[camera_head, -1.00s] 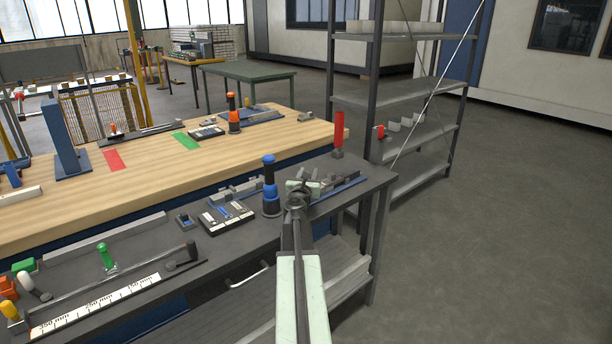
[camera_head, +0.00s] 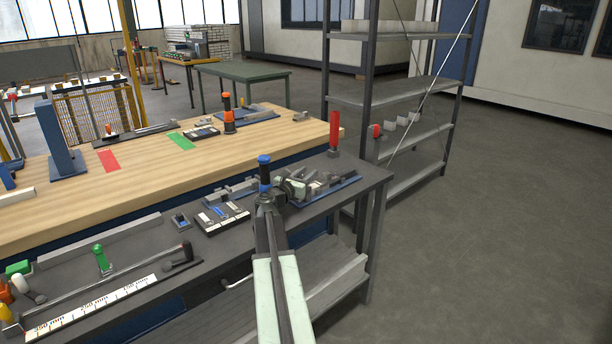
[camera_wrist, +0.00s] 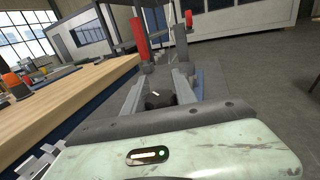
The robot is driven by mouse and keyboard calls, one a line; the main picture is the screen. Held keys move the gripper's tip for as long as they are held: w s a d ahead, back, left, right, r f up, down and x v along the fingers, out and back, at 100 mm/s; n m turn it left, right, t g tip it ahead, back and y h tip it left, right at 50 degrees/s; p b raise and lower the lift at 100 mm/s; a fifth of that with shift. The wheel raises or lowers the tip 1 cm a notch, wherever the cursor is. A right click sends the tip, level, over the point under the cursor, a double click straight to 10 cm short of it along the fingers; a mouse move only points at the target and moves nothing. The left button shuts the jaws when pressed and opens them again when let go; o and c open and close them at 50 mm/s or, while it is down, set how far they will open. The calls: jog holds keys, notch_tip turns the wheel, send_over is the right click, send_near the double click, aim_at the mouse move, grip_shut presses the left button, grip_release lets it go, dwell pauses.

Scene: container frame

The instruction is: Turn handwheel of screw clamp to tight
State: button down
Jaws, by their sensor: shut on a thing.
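The screw clamp (camera_head: 335,184), grey on a blue base, lies at the right end of the dark bench. My gripper (camera_head: 292,186) is at its left end, and my arm partly hides this spot. In the wrist view my gripper's two grey fingers (camera_wrist: 158,94) stand on both sides of a dark knobbed part with a small white mark, the handwheel (camera_wrist: 158,101). The gripper is shut on it. The handwheel is mostly hidden by the gripper body, so its turn angle is hard to read.
A red post (camera_head: 334,133) stands upright just behind the clamp. A blue-topped dark post (camera_head: 264,172) stands close left of my gripper, partly behind my arm. A metal shelf (camera_head: 415,90) is at the right. Floor to the right is clear.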

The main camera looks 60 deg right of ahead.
jog(key=shift+w+r, duration=0.1)
jog(key=shift+w, duration=0.15)
jog(key=c, duration=1)
grip_release()
jog(key=shift+s, duration=0.1)
